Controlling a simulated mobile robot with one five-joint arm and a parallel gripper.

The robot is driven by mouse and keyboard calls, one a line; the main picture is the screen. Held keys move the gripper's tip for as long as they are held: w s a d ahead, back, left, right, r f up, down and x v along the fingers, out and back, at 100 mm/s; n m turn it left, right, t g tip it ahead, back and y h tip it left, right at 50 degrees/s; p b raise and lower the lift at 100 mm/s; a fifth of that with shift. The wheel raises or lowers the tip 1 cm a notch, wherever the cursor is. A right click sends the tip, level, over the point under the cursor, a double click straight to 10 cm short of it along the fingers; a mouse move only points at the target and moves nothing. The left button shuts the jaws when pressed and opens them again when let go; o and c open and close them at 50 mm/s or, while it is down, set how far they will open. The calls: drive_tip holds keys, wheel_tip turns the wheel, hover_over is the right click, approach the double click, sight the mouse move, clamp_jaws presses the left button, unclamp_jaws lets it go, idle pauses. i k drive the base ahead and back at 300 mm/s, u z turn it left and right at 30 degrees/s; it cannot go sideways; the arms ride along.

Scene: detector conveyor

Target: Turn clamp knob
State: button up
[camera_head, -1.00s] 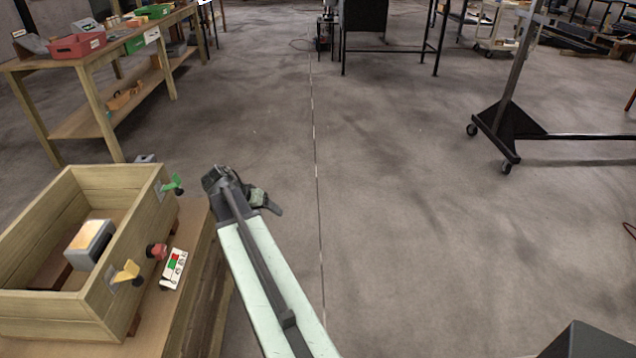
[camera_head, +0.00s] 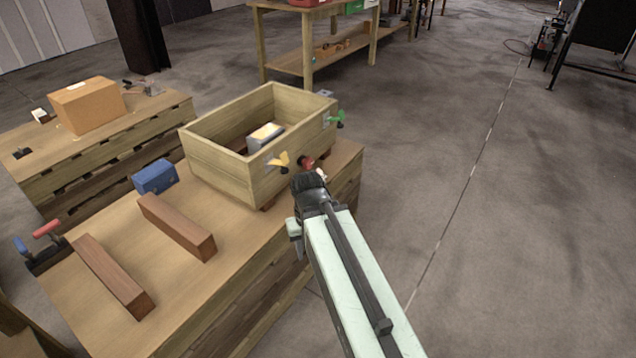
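A wooden box (camera_head: 221,163) stands on the near workbench. On its near right side are a yellow wing-shaped knob (camera_head: 279,161) and, farther back, a green one (camera_head: 337,119). A red knob (camera_head: 306,162) shows just beyond my gripper, partly hidden by it. I cannot tell which of these is the clamp knob. My gripper (camera_head: 309,183) is at the bench's right edge, in front of the red knob and right of the yellow knob. Its fingers are dark and seen from behind, so their opening and any contact are hidden.
A metal block (camera_head: 264,137) lies inside the box. Two brown wooden bars (camera_head: 177,226), a blue block (camera_head: 155,177) and a red-and-blue handled clamp (camera_head: 42,246) are on the bench (camera_head: 195,290). A cardboard box (camera_head: 88,105) sits on another bench behind.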

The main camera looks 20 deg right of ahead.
sight(307, 162)
drive_tip(key=k, duration=0.8)
drive_tip(key=u, duration=0.65)
drive_tip(key=i, duration=1.3)
drive_tip(key=u, duration=0.15)
